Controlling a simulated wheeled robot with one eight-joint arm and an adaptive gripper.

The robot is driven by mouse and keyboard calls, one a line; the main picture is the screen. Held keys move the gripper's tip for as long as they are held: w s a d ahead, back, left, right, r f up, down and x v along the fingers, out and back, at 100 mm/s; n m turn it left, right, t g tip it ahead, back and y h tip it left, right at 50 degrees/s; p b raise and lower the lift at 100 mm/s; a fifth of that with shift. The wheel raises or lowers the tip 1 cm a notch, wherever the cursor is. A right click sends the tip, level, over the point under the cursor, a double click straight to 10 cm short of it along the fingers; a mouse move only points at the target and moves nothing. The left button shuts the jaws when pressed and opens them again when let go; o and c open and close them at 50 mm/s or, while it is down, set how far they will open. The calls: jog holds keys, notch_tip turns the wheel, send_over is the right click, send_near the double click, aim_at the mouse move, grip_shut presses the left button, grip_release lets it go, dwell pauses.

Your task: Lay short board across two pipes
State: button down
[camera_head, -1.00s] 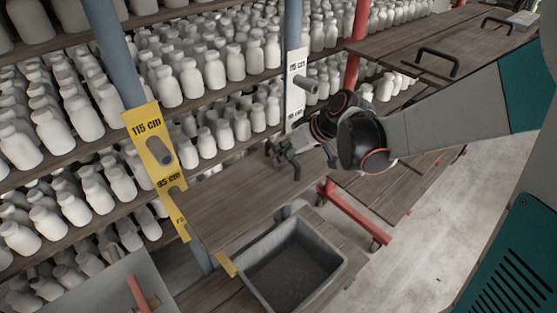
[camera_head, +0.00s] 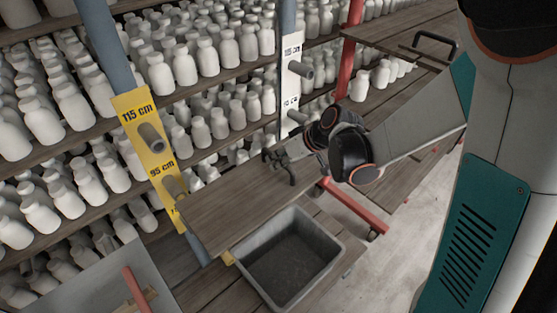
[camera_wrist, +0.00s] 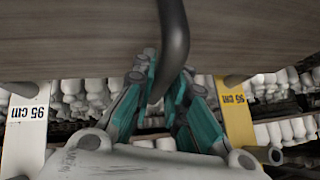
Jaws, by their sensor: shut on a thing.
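The short wooden board (camera_head: 240,205) has a dark curved handle (camera_wrist: 176,40). My gripper (camera_head: 284,163) is shut on that handle, its teal fingers (camera_wrist: 158,92) around it in the wrist view. The pipes are grey stubs on two marked plates: a yellow plate (camera_head: 132,105) at left and a white plate (camera_head: 289,50) at right. The yellow plate's 95 cm pipe (camera_head: 173,187) shows just beside the board's left end. The white plate's lower pipe (camera_head: 297,118) is behind my gripper. I cannot tell whether the board touches either pipe.
A grey tub (camera_head: 325,262) stands just below the board, on a wooden surface. Shelves of white bottles (camera_head: 75,110) lie behind. Higher pipes stick out at 115 cm (camera_head: 151,137) and on the white plate (camera_head: 301,70). A red frame (camera_head: 355,212) stands right of the tub.

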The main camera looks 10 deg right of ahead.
jog(key=shift+f, duration=0.15)
jog(key=c, duration=1.6)
grip_release()
jog(key=shift+r, duration=0.25)
jog(key=p+v, duration=0.3)
jog(key=v, duration=0.9)
jog(key=s+d+r+m+h, duration=0.2)
jog(key=s, duration=0.3)
jog(key=s+d+r+m+t+h, duration=0.1)
jog(key=s+r+m+h, duration=0.1)
jog(key=s, duration=0.4)
jog(key=s+d+r+m+t+h, duration=0.1)
jog(key=s+d+r+h, duration=0.1)
jog(key=s, duration=0.3)
jog(key=shift+s+d+r+m, duration=0.15)
jog(key=shift+d+r+m, duration=0.05)
jog(key=shift+r, duration=0.25)
jog(key=shift+s+d+r+m, duration=0.15)
jog(key=shift+r+m, duration=0.05)
jog(key=shift+r, duration=0.25)
